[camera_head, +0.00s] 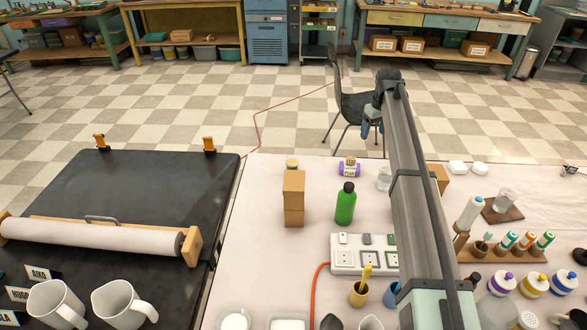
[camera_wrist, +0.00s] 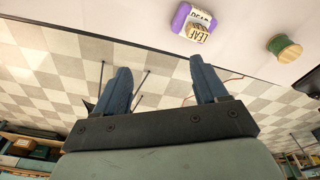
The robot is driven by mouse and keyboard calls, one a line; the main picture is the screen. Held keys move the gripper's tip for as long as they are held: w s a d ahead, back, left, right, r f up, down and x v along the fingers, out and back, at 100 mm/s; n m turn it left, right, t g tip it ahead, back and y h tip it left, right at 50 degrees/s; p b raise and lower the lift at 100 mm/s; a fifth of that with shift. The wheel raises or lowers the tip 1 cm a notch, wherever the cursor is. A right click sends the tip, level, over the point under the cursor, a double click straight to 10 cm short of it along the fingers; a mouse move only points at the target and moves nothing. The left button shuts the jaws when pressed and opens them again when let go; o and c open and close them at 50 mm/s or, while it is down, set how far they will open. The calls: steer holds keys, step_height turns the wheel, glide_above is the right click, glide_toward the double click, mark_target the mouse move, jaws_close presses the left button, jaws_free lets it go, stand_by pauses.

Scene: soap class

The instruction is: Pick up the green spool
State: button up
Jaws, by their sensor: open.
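The green spool (camera_wrist: 285,48) shows in the wrist view near the upper right, with green thread and a pale wooden end. It sits on the pale tabletop. My gripper (camera_head: 371,128) is beyond the table's far edge in the head view, to the right of the spool. In the wrist view my gripper (camera_wrist: 160,66) has its blue fingers wide apart with nothing between them. The spool lies clear of both fingers.
A green bottle (camera_head: 345,205) stands nearer, right of the blocks. A power strip (camera_head: 362,254) and cups are nearer still. The tabletop (camera_head: 255,195) left of the blocks is clear.

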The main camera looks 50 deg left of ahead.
steer(key=s+a+n+g+h, duration=0.1)
steer(key=s+a+n, duration=0.3)
steer(key=s+a, duration=1.55)
glide_toward(292, 162)
steer(key=f, duration=0.5)
steer(key=shift+w+d, duration=0.1)
steer(key=shift+d, duration=0.15)
steer(key=shift+a+f, duration=0.15)
steer(key=shift+f, duration=1.2)
steer(key=shift+a+f, duration=0.15)
steer(key=shift+f, duration=1.2)
steer(key=shift+c, duration=0.5)
steer(key=c, duration=0.9)
steer(key=shift+r, duration=0.15)
